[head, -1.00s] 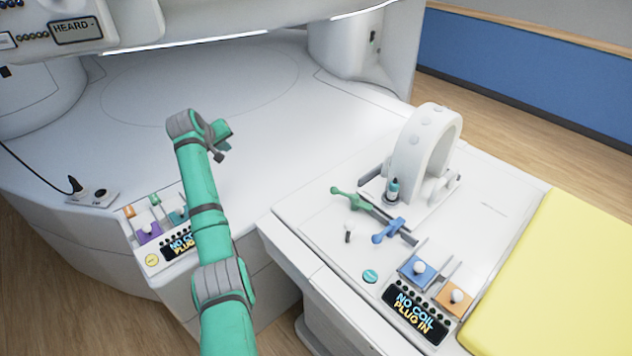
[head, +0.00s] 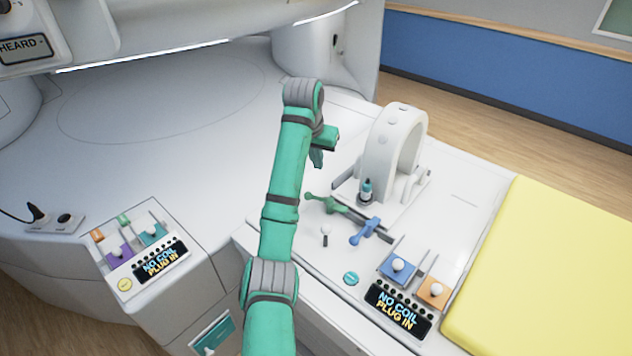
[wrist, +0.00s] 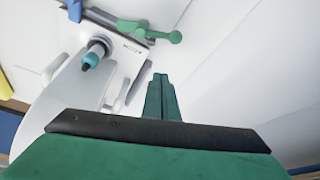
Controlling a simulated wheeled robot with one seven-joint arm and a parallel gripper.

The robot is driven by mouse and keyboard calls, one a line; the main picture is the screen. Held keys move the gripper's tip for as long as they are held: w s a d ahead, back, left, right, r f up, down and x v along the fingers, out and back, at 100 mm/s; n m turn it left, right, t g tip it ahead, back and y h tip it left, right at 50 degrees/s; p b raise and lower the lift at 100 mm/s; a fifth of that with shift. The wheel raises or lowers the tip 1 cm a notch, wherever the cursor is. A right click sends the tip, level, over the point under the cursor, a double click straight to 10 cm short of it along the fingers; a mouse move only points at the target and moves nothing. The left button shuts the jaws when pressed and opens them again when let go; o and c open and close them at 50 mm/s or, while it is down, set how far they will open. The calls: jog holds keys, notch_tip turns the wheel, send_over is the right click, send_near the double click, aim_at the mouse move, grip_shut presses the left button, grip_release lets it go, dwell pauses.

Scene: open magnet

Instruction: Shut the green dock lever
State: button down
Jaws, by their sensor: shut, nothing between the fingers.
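The green dock lever (head: 327,204) lies on the white dock top, left of the white ring-shaped coil (head: 392,150). Its knobbed end points left in the head view. The green lever (wrist: 147,29) also shows at the top of the wrist view, beyond my fingertips. My gripper (head: 317,156) is up and left of the coil, apart from the lever. In the wrist view my gripper (wrist: 160,78) has its fingers together with nothing between them. A blue lever (head: 364,233) sits just right of the green one.
A teal-capped connector (head: 365,189) stands at the coil's foot. A small white knob (head: 325,234) and a teal button (head: 351,278) are in front of the levers. A panel with blue (head: 397,267) and orange (head: 434,291) sliders and a yellow pad (head: 560,270) lie to the right.

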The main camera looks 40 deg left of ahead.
jog(key=x, duration=0.9)
jog(key=shift+w+f, duration=0.15)
jog(key=shift+f, duration=0.15)
jog(key=shift+s+f, duration=0.2)
jog(key=shift+s+d+f, duration=0.15)
jog(key=shift+s+d, duration=0.1)
jog(key=shift+s, duration=0.6)
jog(key=shift+s+d+f, duration=0.1)
jog(key=shift+s+d, duration=0.15)
jog(key=shift+s, duration=0.55)
jog(key=shift+w, duration=0.15)
